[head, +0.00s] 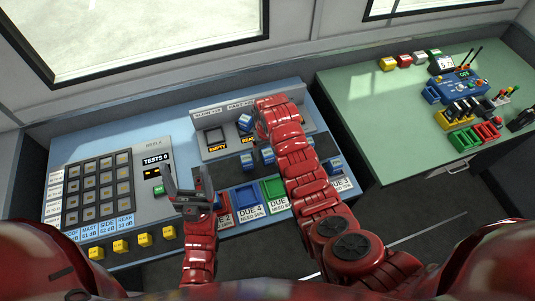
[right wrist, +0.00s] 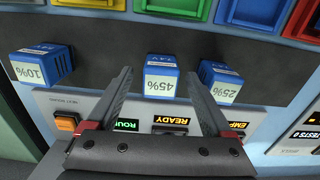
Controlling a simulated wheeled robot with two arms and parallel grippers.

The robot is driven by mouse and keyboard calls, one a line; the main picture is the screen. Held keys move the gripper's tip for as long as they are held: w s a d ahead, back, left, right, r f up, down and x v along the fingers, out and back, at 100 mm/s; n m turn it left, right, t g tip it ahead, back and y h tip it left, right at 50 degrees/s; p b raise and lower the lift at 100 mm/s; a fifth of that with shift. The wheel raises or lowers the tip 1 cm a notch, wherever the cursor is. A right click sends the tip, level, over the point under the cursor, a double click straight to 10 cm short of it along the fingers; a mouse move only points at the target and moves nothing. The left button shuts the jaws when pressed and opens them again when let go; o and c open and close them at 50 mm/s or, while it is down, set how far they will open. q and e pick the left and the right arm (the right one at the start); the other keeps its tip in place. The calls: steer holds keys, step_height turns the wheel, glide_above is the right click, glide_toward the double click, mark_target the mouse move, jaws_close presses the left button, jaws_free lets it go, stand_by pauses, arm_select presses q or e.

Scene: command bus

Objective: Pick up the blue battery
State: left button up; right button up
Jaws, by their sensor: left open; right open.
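Several blue batteries are in view, so which one is meant is unclear. In the right wrist view, three stand on the dark strip: one marked 45% (right wrist: 161,76), one marked 25% (right wrist: 220,82) and one marked 10% (right wrist: 38,65). My right gripper (right wrist: 160,78) is open and empty, its fingertips on either side of the 45% battery. Whether they touch it I cannot tell. In the head view my right arm hides that gripper. Another blue battery (head: 245,122) sits at the upper panel. My left gripper (head: 187,184) is open and empty, pointing up over the desk.
The sloped panel has an EMPTY slot (head: 215,136) and READY labels. Coloured bins, including a blue one (head: 247,196) and a green one (head: 273,188), line the front edge. A button grid (head: 98,187) is at left. A green table (head: 380,120) with devices stands at right.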

steer(key=shift+f, duration=0.75)
jaws_close()
